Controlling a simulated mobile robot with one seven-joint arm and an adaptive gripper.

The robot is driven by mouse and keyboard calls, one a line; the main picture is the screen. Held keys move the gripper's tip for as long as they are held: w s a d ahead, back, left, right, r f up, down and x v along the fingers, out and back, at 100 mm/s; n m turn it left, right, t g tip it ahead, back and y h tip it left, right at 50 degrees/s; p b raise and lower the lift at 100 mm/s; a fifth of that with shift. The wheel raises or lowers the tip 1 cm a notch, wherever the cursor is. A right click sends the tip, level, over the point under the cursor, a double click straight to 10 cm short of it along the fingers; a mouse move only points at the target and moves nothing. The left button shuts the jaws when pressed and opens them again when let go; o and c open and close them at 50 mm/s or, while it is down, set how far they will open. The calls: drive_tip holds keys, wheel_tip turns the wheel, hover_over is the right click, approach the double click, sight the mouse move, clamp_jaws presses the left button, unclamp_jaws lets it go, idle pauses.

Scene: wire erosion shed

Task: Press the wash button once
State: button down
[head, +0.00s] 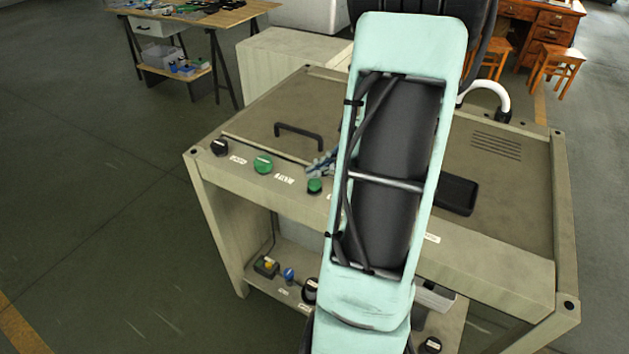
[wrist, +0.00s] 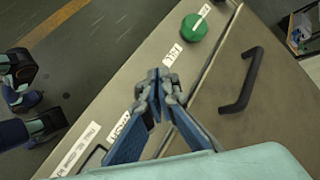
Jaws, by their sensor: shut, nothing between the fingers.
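My gripper (head: 322,165) is shut and empty over the front control strip of a beige machine. It also shows in the wrist view (wrist: 158,88), its blue-grey fingers together above the strip. A small green button (head: 314,185) sits just below the fingers in the head view; the gripper hides its place in the wrist view. A larger green button (head: 263,162) lies to the left, and in the wrist view a green button (wrist: 194,27) shows beyond the fingertips.
A black knob (head: 219,147) stands at the strip's left end. A black handle (head: 298,132) rises from the lid behind the strip. A black tray (head: 457,195) lies on the right top. My arm hides the strip's middle. A lower shelf holds several small controls.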

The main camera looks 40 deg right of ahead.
sight(317, 182)
idle(0.3)
drive_tip(key=shift+f+b, duration=0.45)
drive_tip(key=shift+b, duration=0.1)
drive_tip(key=shift+f+b, duration=0.5)
drive_tip(key=shift+f, duration=0.05)
idle(0.5)
drive_tip(key=shift+r, duration=0.1)
drive_tip(key=shift+r+p, duration=0.7)
drive_tip(key=shift+r, duration=0.2)
drive_tip(key=shift+r+p, duration=1.8)
drive_tip(key=shift+r, duration=0.75)
drive_tip(key=shift+f, duration=0.1)
